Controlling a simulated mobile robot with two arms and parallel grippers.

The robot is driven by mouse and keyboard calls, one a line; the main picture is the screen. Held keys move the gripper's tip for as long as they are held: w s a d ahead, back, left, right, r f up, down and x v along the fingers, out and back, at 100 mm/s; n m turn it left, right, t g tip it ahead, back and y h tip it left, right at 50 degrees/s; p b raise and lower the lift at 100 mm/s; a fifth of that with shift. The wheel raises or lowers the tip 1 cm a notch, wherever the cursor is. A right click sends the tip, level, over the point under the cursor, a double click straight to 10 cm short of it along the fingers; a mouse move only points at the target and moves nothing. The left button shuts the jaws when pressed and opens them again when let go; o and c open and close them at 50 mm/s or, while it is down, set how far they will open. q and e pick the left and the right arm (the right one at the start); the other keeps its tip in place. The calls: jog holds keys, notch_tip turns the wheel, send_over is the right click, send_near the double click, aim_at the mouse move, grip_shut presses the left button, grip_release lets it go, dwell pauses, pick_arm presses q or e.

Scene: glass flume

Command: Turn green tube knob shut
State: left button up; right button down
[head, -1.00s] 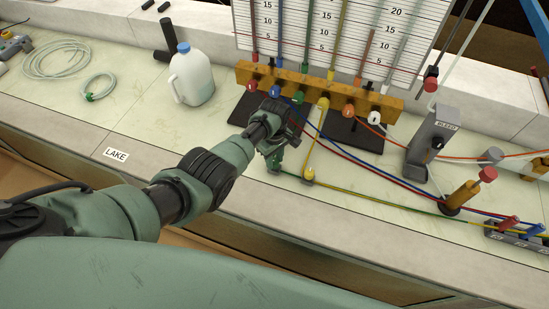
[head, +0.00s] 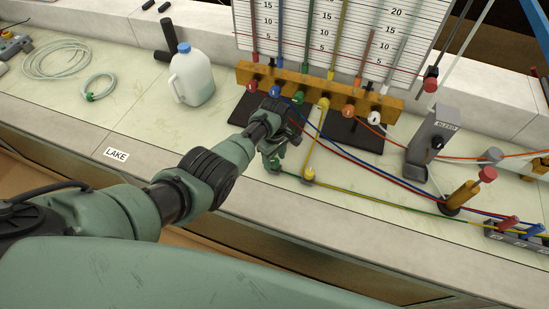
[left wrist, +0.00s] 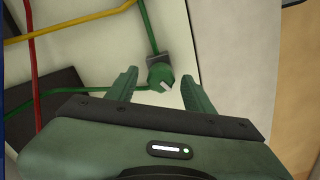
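The green tube knob (left wrist: 161,77) is a round green knob with a pale mark on its face, on a dark mount. Green tube (left wrist: 147,27) runs up and to the left from it in the left wrist view. My left gripper (left wrist: 160,75) is open, with one finger on each side of the knob and a gap visible on both sides. In the head view the left gripper (head: 275,150) reaches down over the bench at the knob and partly hides it. My right gripper is not in view.
A yellow knob (head: 309,174) stands close to the right. Behind are a wooden manifold (head: 390,101) with coloured knobs and a scaled board (head: 345,35). A white jug (head: 192,78) stands to the left. Red, blue and yellow tubes cross the bench rightward.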

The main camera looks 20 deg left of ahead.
aim_at(274, 160)
pick_arm(q)
jog(key=shift+r, duration=0.1)
jog(key=shift+r, duration=0.25)
notch_tip(274, 160, up, 7)
jog(key=shift+r+p, duration=0.1)
jog(key=shift+p, duration=0.55)
